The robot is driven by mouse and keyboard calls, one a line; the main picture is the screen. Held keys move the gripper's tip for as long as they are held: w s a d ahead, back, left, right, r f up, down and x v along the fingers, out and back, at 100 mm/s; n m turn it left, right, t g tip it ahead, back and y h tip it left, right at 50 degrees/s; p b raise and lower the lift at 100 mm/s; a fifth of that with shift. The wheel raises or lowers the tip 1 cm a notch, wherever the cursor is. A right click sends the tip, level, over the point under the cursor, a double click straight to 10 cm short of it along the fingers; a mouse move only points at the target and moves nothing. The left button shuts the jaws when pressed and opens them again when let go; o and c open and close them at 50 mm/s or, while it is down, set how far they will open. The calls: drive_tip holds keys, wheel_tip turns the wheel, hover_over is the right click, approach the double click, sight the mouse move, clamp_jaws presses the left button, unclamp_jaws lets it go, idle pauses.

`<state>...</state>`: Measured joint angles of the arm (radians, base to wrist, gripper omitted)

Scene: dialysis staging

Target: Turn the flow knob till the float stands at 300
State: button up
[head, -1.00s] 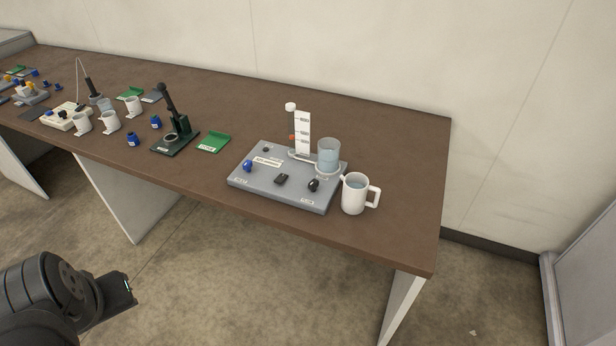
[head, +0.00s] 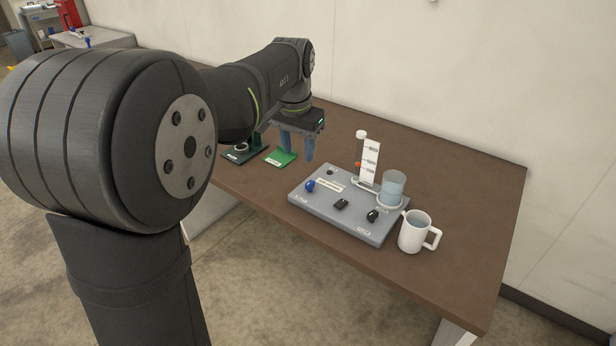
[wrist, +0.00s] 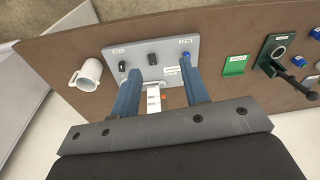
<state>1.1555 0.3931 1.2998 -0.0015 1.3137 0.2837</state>
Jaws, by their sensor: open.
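The grey flow board (head: 322,212) lies on the brown table. A blue knob (head: 310,186) sits at its left and a black knob (head: 373,215) at its right front; their labels are too small to read. A white scale (head: 370,165) stands at the back, with a red float (head: 358,164) low beside it; the numbers cannot be read. My gripper (head: 297,156) is open and empty, above and left of the board, with fingers pointing down. In the wrist view the blue knob (wrist: 186,54) shows near one fingertip and the black knob (wrist: 122,66) near the other.
A white mug (head: 414,233) stands just right of the board. A green tray (head: 281,157) and a dark green stand (head: 238,156) are to the left. Table behind the board is clear.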

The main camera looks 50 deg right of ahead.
drive_tip(key=s+d+f+m, duration=0.35)
drive_tip(key=s+d, duration=0.35)
drive_tip(key=d, duration=0.4)
drive_tip(key=m+y, duration=0.1)
hover_over(373, 213)
wheel_tip(373, 213, down, 5)
drive_tip(key=shift+g, duration=0.3)
wheel_tip(373, 213, down, 17)
drive_tip(key=shift+f, duration=0.1)
clamp_jaws()
